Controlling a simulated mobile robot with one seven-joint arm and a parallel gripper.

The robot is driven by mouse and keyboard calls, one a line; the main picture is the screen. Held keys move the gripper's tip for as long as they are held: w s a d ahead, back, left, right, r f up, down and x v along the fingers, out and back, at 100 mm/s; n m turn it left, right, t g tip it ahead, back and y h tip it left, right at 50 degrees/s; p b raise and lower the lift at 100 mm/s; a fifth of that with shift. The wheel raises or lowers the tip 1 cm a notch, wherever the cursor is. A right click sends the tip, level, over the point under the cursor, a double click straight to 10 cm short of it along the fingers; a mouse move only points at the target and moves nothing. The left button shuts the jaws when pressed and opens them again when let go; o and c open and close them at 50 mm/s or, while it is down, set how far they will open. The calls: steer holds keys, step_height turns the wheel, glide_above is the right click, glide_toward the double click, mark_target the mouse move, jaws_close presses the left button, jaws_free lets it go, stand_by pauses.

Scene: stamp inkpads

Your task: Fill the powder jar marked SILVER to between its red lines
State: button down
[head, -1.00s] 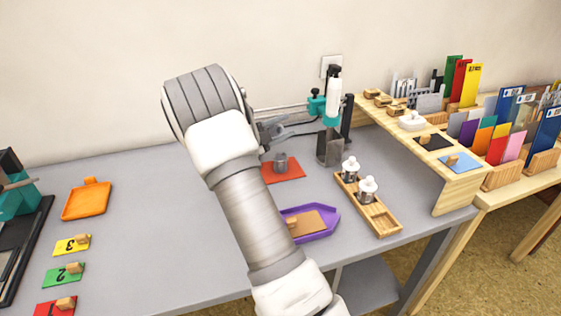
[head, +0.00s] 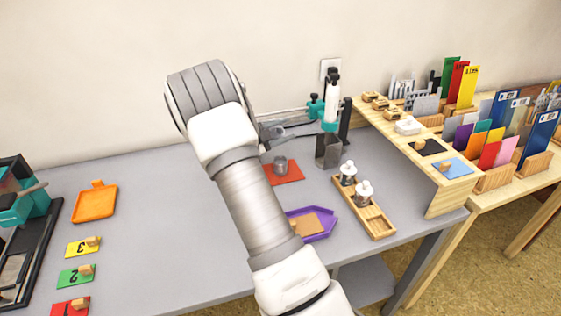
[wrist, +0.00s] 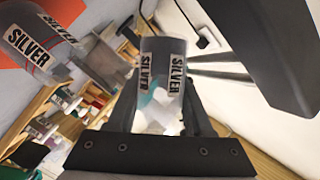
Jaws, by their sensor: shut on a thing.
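The grey jar (head: 281,163) stands upright on a red mat (head: 290,176) at the back middle of the grey table. In the wrist view this jar (wrist: 32,50) shows at the upper left, with SILVER labels and thin red lines. My gripper (head: 272,132) is above and just left of the jar in the head view. It is shut on a clear-grey container marked SILVER (wrist: 162,85), seen between the dark fingers in the wrist view. The held container cannot be made out in the head view. The powder level in the jar cannot be told.
A teal and grey press stand (head: 328,150) is right of the jar. A wooden tray (head: 378,220) holds two white-topped jars. A purple tray (head: 325,225) lies in front. An orange tray (head: 95,203) and numbered cards are at left. The table's left middle is clear.

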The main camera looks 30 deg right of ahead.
steer(key=shift+s+a+r+n+g+y+p, duration=0.1)
steer(key=shift+s+r+n+g+y+p, duration=0.3)
steer(key=shift+p, duration=1.15)
steer(key=shift+w+r+n+y+p, duration=0.15)
steer(key=shift+n+p, duration=0.6)
steer(key=shift+p, duration=0.85)
steer(key=shift+s+a+r+n+g+y+p, duration=0.15)
steer(key=shift+r+n+p, duration=0.3)
steer(key=shift+p, duration=1.1)
steer(key=s+n+g+y+p, duration=0.1)
steer(key=n+p, duration=0.1)
steer(key=p, duration=0.3)
steer(key=shift+r+g, duration=0.1)
steer(key=shift+g, duration=0.15)
steer(key=n+p, duration=0.1)
steer(key=p, duration=0.1)
steer(key=s+n+g+p, duration=0.1)
steer(key=p, duration=0.1)
steer(key=shift+a+r+y, duration=0.1)
steer(key=shift+y, duration=0.2)
